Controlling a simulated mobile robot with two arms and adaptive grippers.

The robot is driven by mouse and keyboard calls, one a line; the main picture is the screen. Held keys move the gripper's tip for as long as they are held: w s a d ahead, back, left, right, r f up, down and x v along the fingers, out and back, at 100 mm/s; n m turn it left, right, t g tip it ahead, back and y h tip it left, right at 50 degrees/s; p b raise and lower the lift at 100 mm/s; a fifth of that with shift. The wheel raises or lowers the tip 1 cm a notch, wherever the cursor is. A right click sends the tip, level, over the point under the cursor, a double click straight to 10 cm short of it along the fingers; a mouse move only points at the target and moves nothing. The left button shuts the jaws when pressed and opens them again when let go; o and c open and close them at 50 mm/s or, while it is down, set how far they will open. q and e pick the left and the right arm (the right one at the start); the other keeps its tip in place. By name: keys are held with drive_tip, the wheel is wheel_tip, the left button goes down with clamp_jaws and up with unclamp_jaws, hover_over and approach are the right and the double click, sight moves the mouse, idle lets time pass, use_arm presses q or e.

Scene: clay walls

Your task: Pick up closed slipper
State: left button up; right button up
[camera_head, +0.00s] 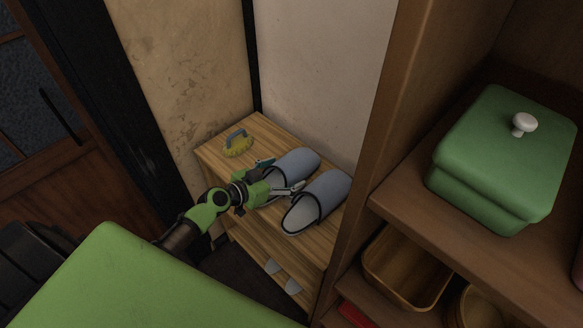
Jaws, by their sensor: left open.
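Two grey-blue closed-toe slippers with dark trim sit side by side on a small wooden cabinet (222,151) in the corner. The left slipper (297,163) is partly hidden behind my left gripper. The right slipper (326,194) shows almost whole, its toe pointing up and to the right. My left gripper (283,180) comes in from the left, low over the cabinet top at the open ends of the slippers. Its fingers are apart, one near the left slipper and one near the right slipper. I cannot tell whether they touch either. My right gripper is not in view.
A wooden shelf (408,220) stands close on the right, holding a green lidded box (503,157) and a wooden bin (404,270). Walls close off the back.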

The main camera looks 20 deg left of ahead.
use_arm(q)
drive_tip(key=shift+x, duration=1.05)
drive_tip(key=c, duration=0.9)
drive_tip(key=shift+c, duration=0.2)
drive_tip(key=shift+r, duration=0.1)
